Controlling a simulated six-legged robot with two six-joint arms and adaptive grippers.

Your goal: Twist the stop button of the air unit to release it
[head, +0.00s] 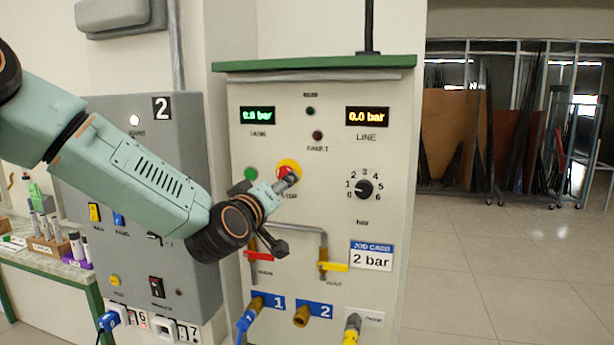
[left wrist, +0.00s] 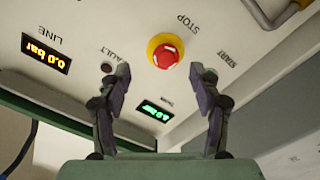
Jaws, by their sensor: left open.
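The red stop button (left wrist: 166,56) sits on a yellow collar on the front panel of the air unit (head: 390,230). In the head view the stop button (head: 285,172) is partly covered by my left gripper (head: 287,180), which reaches in from the left. In the left wrist view my left gripper (left wrist: 160,88) is open, with its two fingers apart and nothing between them. The button shows beyond the fingertips, roughly centred between them, and does not appear touched. My right gripper is in neither view.
A green start button (head: 251,174) is left of the stop button. A selector knob (head: 364,189) is on the right. Red (head: 262,256) and yellow (head: 333,266) valve handles sit below on a grey pipe. A grey cabinet (head: 190,100) stands at left. The floor at right is clear.

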